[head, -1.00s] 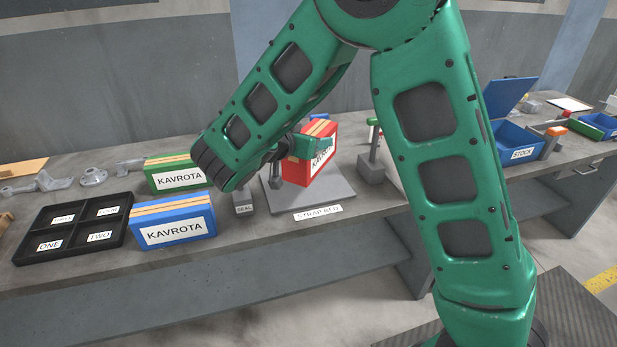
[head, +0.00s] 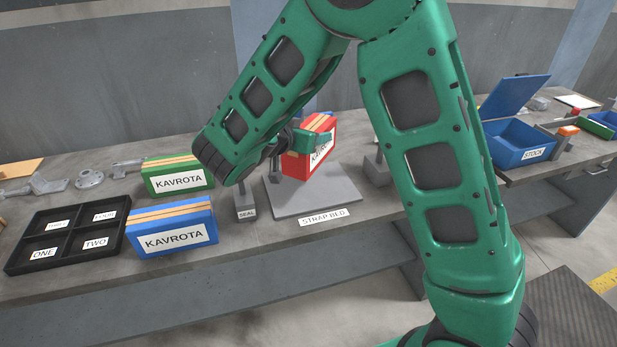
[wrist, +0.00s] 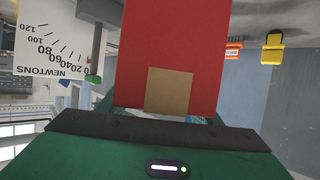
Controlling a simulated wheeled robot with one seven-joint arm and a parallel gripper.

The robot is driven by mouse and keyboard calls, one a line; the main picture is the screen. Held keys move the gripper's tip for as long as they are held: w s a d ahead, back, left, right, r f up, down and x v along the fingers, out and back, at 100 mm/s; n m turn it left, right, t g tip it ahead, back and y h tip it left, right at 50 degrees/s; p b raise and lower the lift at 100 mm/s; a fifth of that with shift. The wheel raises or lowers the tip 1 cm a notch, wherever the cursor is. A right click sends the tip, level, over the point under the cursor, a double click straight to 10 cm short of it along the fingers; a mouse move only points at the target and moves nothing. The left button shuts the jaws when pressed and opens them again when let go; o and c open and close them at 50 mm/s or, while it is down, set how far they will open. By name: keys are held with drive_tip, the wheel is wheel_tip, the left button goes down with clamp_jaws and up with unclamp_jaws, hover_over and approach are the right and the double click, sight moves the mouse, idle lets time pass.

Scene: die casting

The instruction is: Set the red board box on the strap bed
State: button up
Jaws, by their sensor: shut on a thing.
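The red board box (head: 318,150), with tan straps on top and a KAVROTA label, is held in my gripper (head: 305,143) over the strap bed (head: 325,195). The strap bed is a flat grey plate with a STRAP BED label at its front edge. The box looks tilted, and its lower edge appears close above the plate's back part; whether it touches is hard to tell. In the wrist view the red box (wrist: 165,45) fills the upper middle, with a tan patch on it. My arm hides part of the box and the fingertips.
A green box (head: 178,178) and a blue box (head: 172,228) stand left of the bed, by a black four-compartment tray (head: 70,235). A SEAL block (head: 245,203) sits close at the bed's left. A blue STOCK bin (head: 520,140) is at right.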

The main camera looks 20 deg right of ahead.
sight(294, 168)
drive_tip(key=shift+f, duration=4.45)
drive_tip(key=shift+f, duration=0.1)
drive_tip(key=o, duration=1.7)
drive_tip(key=shift+o, duration=0.2)
drive_tip(key=v, duration=1.2)
drive_tip(key=shift+d, duration=0.1)
